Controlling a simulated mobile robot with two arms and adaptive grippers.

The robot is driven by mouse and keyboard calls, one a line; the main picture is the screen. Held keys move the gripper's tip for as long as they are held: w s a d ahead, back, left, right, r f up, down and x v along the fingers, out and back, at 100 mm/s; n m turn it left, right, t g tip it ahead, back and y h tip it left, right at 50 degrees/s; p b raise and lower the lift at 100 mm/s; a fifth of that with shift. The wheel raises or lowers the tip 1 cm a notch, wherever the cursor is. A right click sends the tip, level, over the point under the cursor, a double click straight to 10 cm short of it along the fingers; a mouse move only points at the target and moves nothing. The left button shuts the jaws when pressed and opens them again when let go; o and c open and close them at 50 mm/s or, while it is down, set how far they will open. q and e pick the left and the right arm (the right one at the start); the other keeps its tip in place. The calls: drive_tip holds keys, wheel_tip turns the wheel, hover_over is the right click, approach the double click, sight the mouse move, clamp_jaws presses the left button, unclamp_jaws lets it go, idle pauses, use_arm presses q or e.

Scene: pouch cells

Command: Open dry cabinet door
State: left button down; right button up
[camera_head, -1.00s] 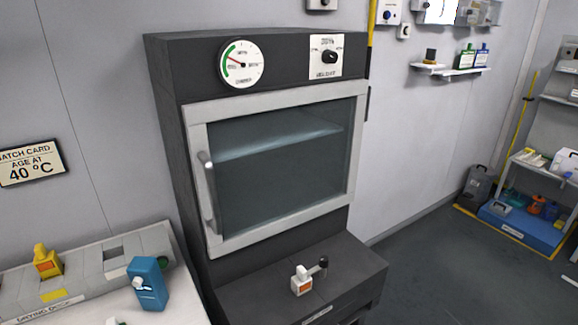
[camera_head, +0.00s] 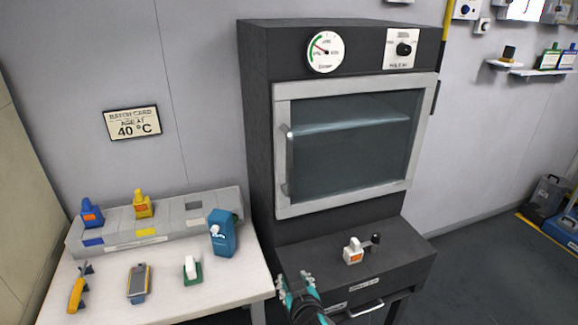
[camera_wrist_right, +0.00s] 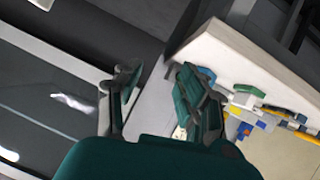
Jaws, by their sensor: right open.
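The dry cabinet (camera_head: 258,110) is a tall dark grey unit against the wall. Its door (camera_head: 350,140) has a pale frame around dark glass and is closed. A vertical bar handle (camera_head: 288,160) sits on the left side of the door. My right gripper (camera_head: 296,280) is open and empty at the bottom of the head view, below and in front of the handle, apart from it. The right wrist view shows its two spread green fingers (camera_wrist_right: 158,98), with the glass door (camera_wrist_right: 45,95) at the left. I cannot make out the handle there. My left gripper is not in view.
A white and orange object (camera_head: 353,252) sits on the ledge below the door.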

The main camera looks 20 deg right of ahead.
wheel_tip(320, 180, up, 15)
drive_tip(key=m+t, duration=0.2)
drive_tip(key=t, duration=0.1)
drive_tip(key=m+t+h, duration=0.1)
drive_tip(key=t+h, duration=0.1)
approach(290, 166)
drive_tip(key=shift+y, duration=0.3)
drive_tip(key=w+p, duration=0.1)
drive_tip(key=w, duration=0.2)
drive_tip(key=w+d+p, duration=0.1)
drive_tip(key=w+p, duration=0.1)
drive_tip(key=w, duration=0.1)
drive_tip(key=w+p, duration=0.1)
drive_tip(key=w, duration=0.2)
drive_tip(key=shift+w+d+r+p, duration=0.1)
drive_tip(key=shift+w+d+p, duration=0.25)
drive_tip(key=shift+d, duration=0.05)
drive_tip(key=shift+w+d, duration=0.1)
drive_tip(key=shift+w, duration=0.45)
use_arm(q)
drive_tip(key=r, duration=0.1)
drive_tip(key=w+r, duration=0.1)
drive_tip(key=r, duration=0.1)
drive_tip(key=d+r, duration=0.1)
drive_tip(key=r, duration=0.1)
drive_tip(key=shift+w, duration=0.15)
use_arm(e)
clamp_jaws()
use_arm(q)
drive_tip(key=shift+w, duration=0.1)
